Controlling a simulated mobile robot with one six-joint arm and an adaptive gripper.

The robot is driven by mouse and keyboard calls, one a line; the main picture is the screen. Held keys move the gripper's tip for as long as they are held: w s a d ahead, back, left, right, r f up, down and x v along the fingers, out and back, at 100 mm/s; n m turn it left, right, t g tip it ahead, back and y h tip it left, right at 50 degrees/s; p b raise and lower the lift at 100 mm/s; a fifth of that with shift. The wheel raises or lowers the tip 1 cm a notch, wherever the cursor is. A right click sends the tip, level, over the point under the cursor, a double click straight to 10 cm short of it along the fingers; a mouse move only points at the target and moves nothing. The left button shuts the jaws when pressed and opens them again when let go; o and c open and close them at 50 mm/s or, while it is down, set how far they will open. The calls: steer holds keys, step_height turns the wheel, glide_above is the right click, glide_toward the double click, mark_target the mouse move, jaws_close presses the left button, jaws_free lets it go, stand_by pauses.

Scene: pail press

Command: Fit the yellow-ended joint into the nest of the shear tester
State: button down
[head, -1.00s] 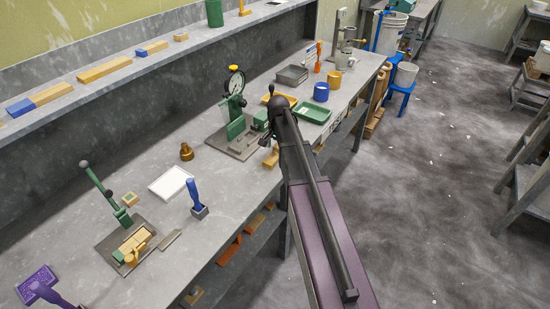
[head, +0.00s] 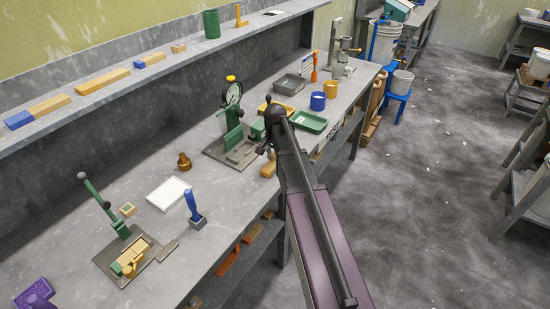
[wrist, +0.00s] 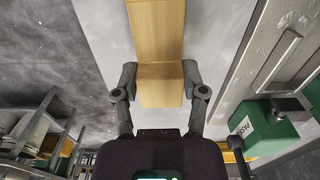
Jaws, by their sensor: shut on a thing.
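My gripper (wrist: 160,78) is shut on a pale wooden joint (wrist: 160,88), gripped across its sides near one end. The joint has a step across it and runs out of the top of the wrist view. I see no yellow end on it. In the head view the joint (head: 268,170) shows just below my gripper (head: 266,150), at the bench's front edge. The green shear tester (head: 234,137), with a round dial and yellow cap, stands on a grey base just left of and behind my gripper. The joint is apart from it. I cannot make out the nest clearly.
A green tray (head: 309,122) and blue (head: 318,101) and yellow cups lie right of my gripper. A white tile (head: 168,193), a brass piece (head: 184,161) and a blue-handled tool (head: 193,206) lie left. A green lever press (head: 121,228) stands nearer.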

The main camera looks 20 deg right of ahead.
step_height(320, 180, up, 3)
steer(key=p, duration=0.2)
steer(key=shift+r+p, duration=0.15)
steer(key=shift+p, duration=0.25)
steer(key=s+a+p, duration=0.1)
steer(key=s+a, duration=0.1)
steer(key=s, duration=1.3)
steer(key=shift+s+a+r, duration=0.35)
steer(key=shift+s+r, duration=0.05)
steer(key=shift+r, duration=0.05)
steer(key=shift+a, duration=0.1)
